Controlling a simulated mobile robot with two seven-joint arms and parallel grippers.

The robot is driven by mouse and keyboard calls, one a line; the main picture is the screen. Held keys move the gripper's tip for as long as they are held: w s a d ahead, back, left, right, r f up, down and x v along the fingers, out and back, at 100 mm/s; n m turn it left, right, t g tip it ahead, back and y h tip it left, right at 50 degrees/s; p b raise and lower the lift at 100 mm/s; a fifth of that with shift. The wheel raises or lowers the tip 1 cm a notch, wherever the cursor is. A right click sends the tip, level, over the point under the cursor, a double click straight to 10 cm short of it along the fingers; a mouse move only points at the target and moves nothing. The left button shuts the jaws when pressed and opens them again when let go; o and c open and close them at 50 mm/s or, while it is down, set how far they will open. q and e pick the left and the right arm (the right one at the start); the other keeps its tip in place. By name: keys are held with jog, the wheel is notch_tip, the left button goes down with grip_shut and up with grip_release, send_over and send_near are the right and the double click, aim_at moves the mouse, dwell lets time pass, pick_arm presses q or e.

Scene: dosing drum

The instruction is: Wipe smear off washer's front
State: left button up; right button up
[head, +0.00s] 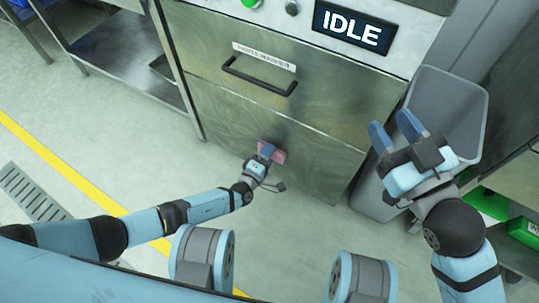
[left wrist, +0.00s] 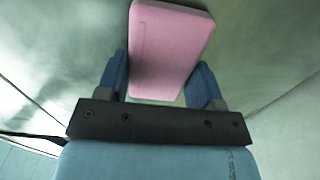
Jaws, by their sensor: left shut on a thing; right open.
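The washer (head: 225,100) has a brushed steel front with a black bar handle and a label above it. My left gripper (head: 267,151) is shut on a pink pad (head: 280,156) at the lower part of the front. In the left wrist view the pad (left wrist: 170,45) sits between the two blue fingers, its far end near the steel; I cannot tell if it touches. A faint darker patch shows on the steel around the pad; whether it is the smear is unclear, and the pad and gripper cover part of it. My right gripper (head: 394,131) is open and empty, over the grey bin.
The grey bin (head: 450,100) stands right of the washer. Green boxes (head: 488,203) sit on a low shelf at the right. A steel shelf unit (head: 115,45) is at the left. The floor with a yellow line (head: 60,160) and a drain grate (head: 30,192) is clear.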

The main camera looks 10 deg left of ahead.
aim_at(254, 140)
pick_arm(q)
jog(key=shift+w+a+r, duration=0.1)
jog(key=shift+a+r, duration=0.05)
jog(key=shift+r, duration=0.05)
jog(key=shift+w+a, duration=0.2)
jog(key=shift+a, duration=0.35)
jog(key=shift+w+a, duration=0.2)
jog(key=shift+a, duration=0.3)
jog(key=shift+w+a, duration=0.2)
jog(key=shift+a, duration=0.3)
jog(key=shift+w+a, duration=0.15)
jog(key=shift+a, duration=0.35)
jog(key=shift+a, duration=0.1)
jog(key=shift+w+a, duration=0.3)
jog(key=shift+a, duration=0.65)
jog(key=shift+s, duration=0.1)
